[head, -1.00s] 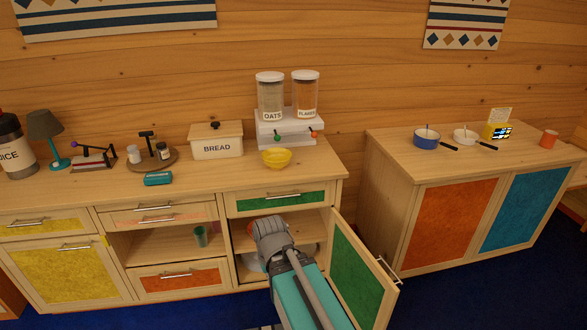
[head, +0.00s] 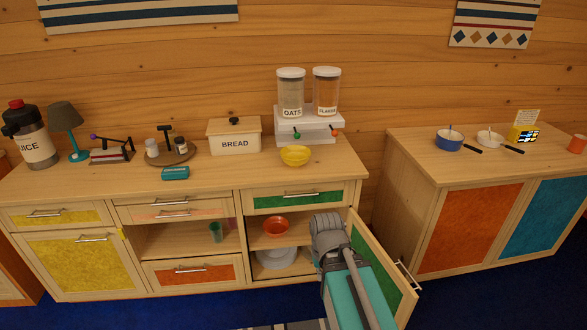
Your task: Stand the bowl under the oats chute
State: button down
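A yellow bowl (head: 296,156) stands upright on the counter, just in front of the white dispenser stand (head: 318,117). The oats jar (head: 290,92) is the left of two clear jars on the stand. Its green-knobbed chute (head: 297,134) is above and behind the bowl in the picture; I cannot tell whether the bowl is partly under it. An orange bowl (head: 276,228) sits on a shelf in the open cabinet, above white plates (head: 275,257).
The open green door (head: 386,275) juts out beside my arm. The bread box (head: 233,137) stands left of the dispenser, with a teal block (head: 175,173) farther left. Counter in front of the bread box is clear. A separate cabinet with pans (head: 449,142) stands right.

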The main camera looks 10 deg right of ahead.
aim_at(295, 156)
jog(key=z, duration=0.1)
jog(key=i, duration=1)
jog(key=u, duration=0.05)
